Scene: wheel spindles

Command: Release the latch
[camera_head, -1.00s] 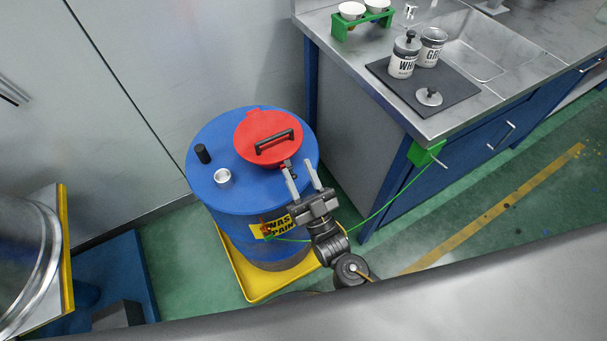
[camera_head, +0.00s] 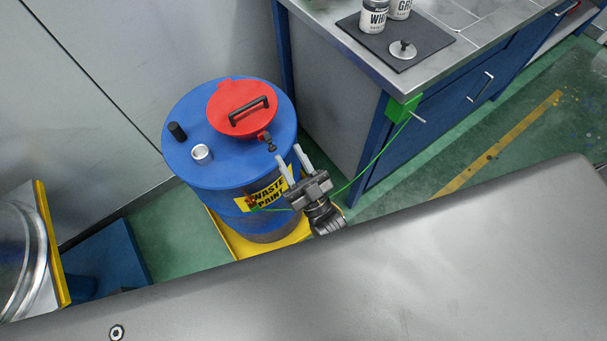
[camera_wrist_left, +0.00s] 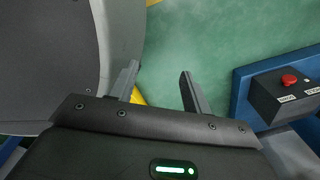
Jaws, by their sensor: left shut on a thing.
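The red lid (camera_head: 225,112) with a black handle sits on the blue waste paint drum (camera_head: 200,175). A small red and black latch (camera_head: 267,141) sticks out from the lid's lower right edge. My right gripper (camera_head: 288,153) is open, its fingers pointing up at the drum's right rim, just below and right of the latch; the left fingertip is close to it, and I cannot tell whether they touch. My left gripper (camera_wrist_left: 158,85) shows only in the left wrist view, over the green floor. Its fingers stand apart, and I cannot make out what they hold.
The drum stands in a yellow tray (camera_head: 228,238). A steel-topped blue bench (camera_head: 345,95) is close on the right.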

